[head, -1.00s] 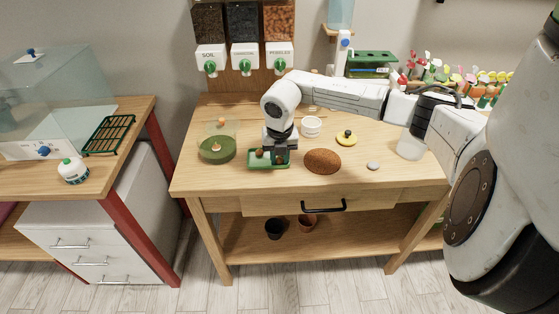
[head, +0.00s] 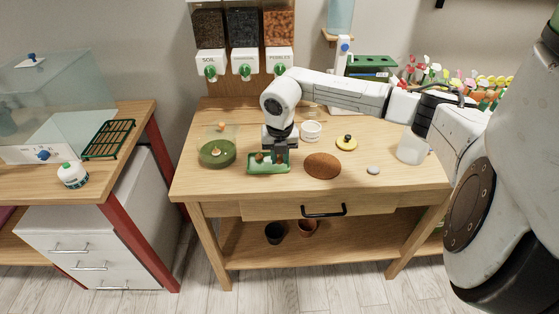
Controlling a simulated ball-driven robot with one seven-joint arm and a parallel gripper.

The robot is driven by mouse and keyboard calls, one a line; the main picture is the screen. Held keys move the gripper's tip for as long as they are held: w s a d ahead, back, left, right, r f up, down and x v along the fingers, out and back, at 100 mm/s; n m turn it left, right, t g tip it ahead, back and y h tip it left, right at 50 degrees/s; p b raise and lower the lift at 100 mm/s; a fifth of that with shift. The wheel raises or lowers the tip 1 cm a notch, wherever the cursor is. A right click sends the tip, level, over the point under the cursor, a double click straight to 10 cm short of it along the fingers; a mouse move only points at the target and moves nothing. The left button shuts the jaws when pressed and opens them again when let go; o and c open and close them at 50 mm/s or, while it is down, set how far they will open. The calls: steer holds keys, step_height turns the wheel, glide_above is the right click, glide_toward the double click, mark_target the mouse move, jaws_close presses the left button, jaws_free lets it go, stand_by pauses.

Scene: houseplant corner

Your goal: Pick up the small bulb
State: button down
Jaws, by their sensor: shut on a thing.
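A green tray (head: 254,171) lies on the wooden table, left of its middle. A brown bulb (head: 259,157) sits in the left part of the tray. My gripper (head: 280,157) points down over the right part of the tray. It is shut on a small brown thing that looks like a bulb. The fingers hide most of it, and its size against the other bulb is hard to tell. I cannot tell how far it is above the tray floor.
A glass dish with green filling (head: 217,155) stands left of the tray. A brown oval mound (head: 322,166) lies close on the right. A white jar (head: 311,131), a yellow disc with a dark knob (head: 347,142) and a grey stone (head: 373,170) stand around. The front edge is clear.

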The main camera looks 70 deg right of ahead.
steer(key=s+a+r+b, duration=0.3)
steer(key=s+a+r, duration=0.2)
steer(key=s+r, duration=0.6)
steer(key=shift+s+a, duration=0.15)
steer(key=shift+s, duration=0.85)
